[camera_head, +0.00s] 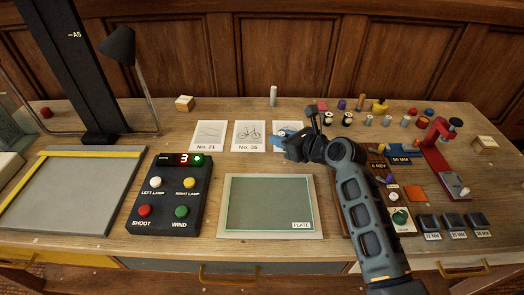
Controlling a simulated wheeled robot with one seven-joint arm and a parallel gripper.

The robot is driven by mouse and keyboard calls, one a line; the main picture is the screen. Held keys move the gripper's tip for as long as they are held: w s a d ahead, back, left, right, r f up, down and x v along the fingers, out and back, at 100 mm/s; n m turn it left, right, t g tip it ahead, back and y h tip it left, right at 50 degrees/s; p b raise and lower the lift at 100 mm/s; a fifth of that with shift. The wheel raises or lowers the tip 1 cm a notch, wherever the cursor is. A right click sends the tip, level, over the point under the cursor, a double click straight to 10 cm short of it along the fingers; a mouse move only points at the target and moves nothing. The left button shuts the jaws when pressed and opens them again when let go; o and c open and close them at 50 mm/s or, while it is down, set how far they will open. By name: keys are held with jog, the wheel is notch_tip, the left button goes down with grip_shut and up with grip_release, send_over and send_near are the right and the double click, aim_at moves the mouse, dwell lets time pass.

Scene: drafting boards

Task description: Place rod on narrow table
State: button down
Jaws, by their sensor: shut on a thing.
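My gripper (287,146) is over the right part of the wooden table, in front of a third picture card (290,126), pointing left. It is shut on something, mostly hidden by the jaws. A small blue piece (284,134) shows at its tips; I cannot tell whether this is the rod. A pale upright cylinder (273,95) stands alone near the table's back edge, apart from my gripper. The wooden table (225,105) is the only table I can make out; no separate narrow table can be told apart.
A black control box (167,190) and a framed green plate (270,205) lie in front. A lamp (118,45) and a drafting board (75,190) stand left. Several small pegs and spools, a red press (437,150) and dark blocks (455,222) crowd the right. The back centre-left is fairly clear.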

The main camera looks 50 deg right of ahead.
aim_at(265, 159)
jog(key=w+f, duration=0.1)
jog(key=w+a, duration=0.1)
jog(key=w+a+f, duration=0.1)
jog(key=w, duration=0.1)
jog(key=shift+f, duration=2.35)
jog(key=shift+f, duration=0.15)
jog(key=c, duration=0.9)
grip_release()
